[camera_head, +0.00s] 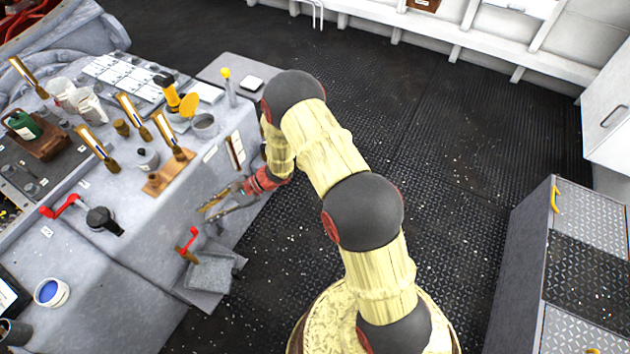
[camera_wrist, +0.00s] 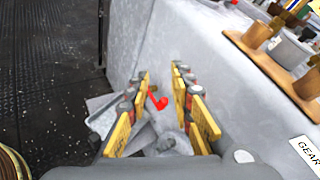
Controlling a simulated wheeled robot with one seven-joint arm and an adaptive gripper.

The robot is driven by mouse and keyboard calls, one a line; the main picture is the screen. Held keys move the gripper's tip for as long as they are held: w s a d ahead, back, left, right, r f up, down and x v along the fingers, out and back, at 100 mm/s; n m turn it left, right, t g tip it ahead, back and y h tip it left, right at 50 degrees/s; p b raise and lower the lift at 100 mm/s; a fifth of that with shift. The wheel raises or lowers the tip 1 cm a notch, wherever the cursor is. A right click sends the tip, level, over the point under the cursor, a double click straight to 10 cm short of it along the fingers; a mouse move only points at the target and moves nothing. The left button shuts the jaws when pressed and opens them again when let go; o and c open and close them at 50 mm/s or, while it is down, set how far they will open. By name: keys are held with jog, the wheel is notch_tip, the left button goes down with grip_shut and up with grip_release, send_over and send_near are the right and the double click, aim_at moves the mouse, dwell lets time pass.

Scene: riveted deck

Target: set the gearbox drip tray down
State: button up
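My gripper (camera_head: 204,214) is beside the front face of the grey console, with its fingers pointing left. In the wrist view my gripper (camera_wrist: 161,84) has its fingers spread apart, with nothing held between them. A grey, shallow tray-like piece (camera_head: 210,273) sits low against the console, below my gripper; I take it to be the drip tray but cannot be sure. A red handle (camera_head: 189,241) stands just above it. The handle (camera_wrist: 157,99) shows beyond the gap between the fingers, with grey parts below it partly hidden by the fingers.
The console top (camera_head: 120,205) carries brass-tipped levers, a wooden holder (camera_head: 168,172), a red crank (camera_head: 66,204) and a blue-filled cup (camera_head: 51,292). A label beginning "GEAR" (camera_wrist: 306,152) is on the console. Dark tread floor (camera_head: 450,140) is open to the right, up to a cabinet (camera_head: 580,270).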

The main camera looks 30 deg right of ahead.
jog(key=s+d+r+n+g+h, duration=0.1)
jog(key=s+d+r+n+h, duration=0.35)
jog(key=r, duration=0.75)
jog(key=s+d+r+n+g+h, duration=0.15)
jog(key=s+r+n, duration=0.5)
jog(key=r, duration=0.65)
jog(key=s+d+r+n+t+h, duration=0.2)
jog(key=s+d+r+t+h, duration=0.1)
jog(key=s+d+r, duration=0.3)
jog(key=s+d+r+n+t+h, duration=0.2)
jog(key=s+d+r, duration=0.4)
jog(key=s+d, duration=0.4)
jog(key=shift+s+d+r+t+h, duration=0.25)
jog(key=shift+s+t+h, duration=0.2)
jog(key=shift+s+h, duration=0.7)
jog(key=shift+w+r, duration=0.1)
jog(key=shift+r, duration=0.05)
notch_tip(320, 180, up, 3)
jog(key=p, duration=0.3)
